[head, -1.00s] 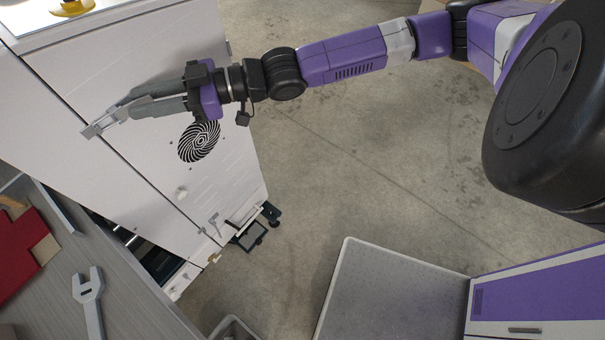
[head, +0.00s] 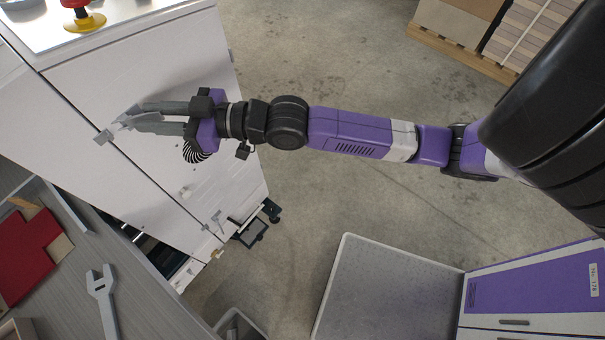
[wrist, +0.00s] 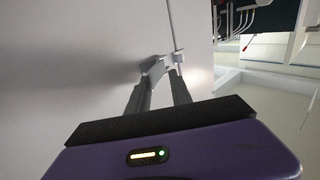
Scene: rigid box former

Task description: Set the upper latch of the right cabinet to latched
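The right cabinet (head: 180,60) is white, with a dark seam running down its face. Its upper latch (head: 126,119) is a small grey lever at the seam, beside a catch (head: 103,137) on the other side. In the wrist view the lever (wrist: 154,68) lies just left of the seam and the catch (wrist: 178,57) sits at it. My gripper (head: 140,117) is at the lever, its two grey fingers apart. The fingertips (wrist: 163,80) partly hide the lever; whether they touch it I cannot tell. Whether the lever engages the catch is unclear.
A lower latch (head: 216,217) sits farther down the seam. A red knob on a yellow base (head: 84,20) stands on top of the cabinet. Concrete floor (head: 330,200) lies open at centre.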

